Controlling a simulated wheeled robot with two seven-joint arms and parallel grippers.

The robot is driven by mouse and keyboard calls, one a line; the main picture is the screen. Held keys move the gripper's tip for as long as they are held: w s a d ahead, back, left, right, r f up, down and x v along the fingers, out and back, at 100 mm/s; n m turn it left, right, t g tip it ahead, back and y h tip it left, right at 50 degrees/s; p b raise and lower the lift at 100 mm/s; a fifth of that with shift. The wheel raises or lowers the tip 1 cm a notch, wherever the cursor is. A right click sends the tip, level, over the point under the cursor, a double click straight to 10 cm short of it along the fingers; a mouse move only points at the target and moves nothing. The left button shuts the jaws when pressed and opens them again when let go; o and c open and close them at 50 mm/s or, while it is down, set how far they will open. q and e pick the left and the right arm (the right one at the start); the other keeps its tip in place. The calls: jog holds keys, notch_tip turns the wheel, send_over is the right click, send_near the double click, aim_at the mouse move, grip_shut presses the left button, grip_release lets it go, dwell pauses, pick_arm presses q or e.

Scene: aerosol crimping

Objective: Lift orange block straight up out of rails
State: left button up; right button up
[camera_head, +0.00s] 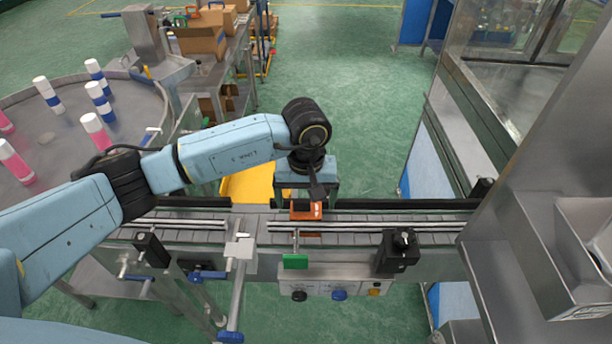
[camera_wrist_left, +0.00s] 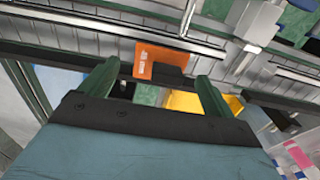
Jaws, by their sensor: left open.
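The orange block (camera_head: 306,213) sits in the conveyor, between the rails (camera_head: 370,227). My left gripper (camera_head: 316,195) is just behind the block, over the far side of the conveyor. In the left wrist view its two green fingers (camera_wrist_left: 160,80) are spread wide, one to each side of the block, with a gap on both sides. My right gripper is not in view.
A green tab (camera_head: 295,262) and a black knob unit (camera_head: 398,250) stand at the conveyor's near side. A metal bracket (camera_head: 240,248) is left of the block. A round table (camera_head: 60,130) with several capped cans is at the left. A large metal machine (camera_head: 540,200) fills the right.

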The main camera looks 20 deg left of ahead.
aim_at(306, 210)
pick_arm(q)
jog(key=shift+f, duration=2.05)
jog(key=c, duration=1.2)
jog(key=shift+r+p, duration=0.15)
jog(key=shift+p, duration=0.15)
